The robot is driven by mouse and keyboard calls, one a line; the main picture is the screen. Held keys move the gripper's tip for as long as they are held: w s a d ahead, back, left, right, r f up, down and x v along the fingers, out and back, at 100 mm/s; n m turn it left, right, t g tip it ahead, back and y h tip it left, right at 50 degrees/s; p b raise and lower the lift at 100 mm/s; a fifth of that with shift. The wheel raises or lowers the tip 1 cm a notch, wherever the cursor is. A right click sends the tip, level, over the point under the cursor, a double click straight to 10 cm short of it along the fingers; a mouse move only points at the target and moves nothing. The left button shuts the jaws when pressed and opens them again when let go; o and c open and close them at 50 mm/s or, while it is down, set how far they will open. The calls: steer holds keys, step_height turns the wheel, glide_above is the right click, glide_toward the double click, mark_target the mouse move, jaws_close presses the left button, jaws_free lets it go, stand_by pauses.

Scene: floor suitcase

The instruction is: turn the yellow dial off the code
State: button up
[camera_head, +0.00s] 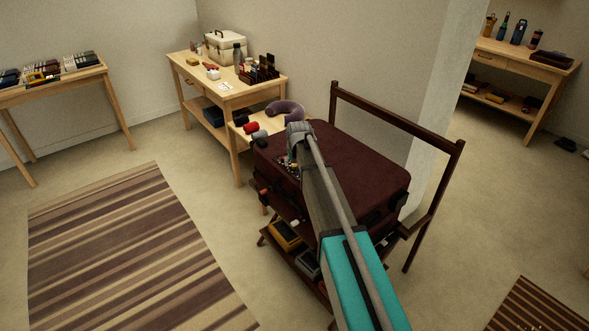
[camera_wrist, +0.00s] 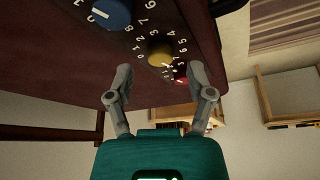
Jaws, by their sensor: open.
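The maroon suitcase (camera_head: 350,165) lies on a dark wooden rack, with my arm reaching across it. In the wrist view its side (camera_wrist: 60,50) carries a row of dials with white numbers. The yellow dial (camera_wrist: 159,53) is in the middle, between a blue dial (camera_wrist: 111,14) and a red dial (camera_wrist: 180,81). My gripper (camera_wrist: 157,80) is open, its two fingers spread below and to either side of the yellow dial, apparently not touching it. The right fingertip is close to the red dial. In the head view my arm hides most of the dials and the gripper.
The dark rack (camera_head: 434,215) has a raised rail behind the suitcase and a lower shelf holding boxes. A wooden table (camera_head: 262,96) with a beige case and bottles stands beyond it. A striped rug (camera_head: 120,250) lies on open floor at left.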

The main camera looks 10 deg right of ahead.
steer(key=shift+b+x, duration=0.5)
steer(key=shift+x, duration=0.3)
jaws_close()
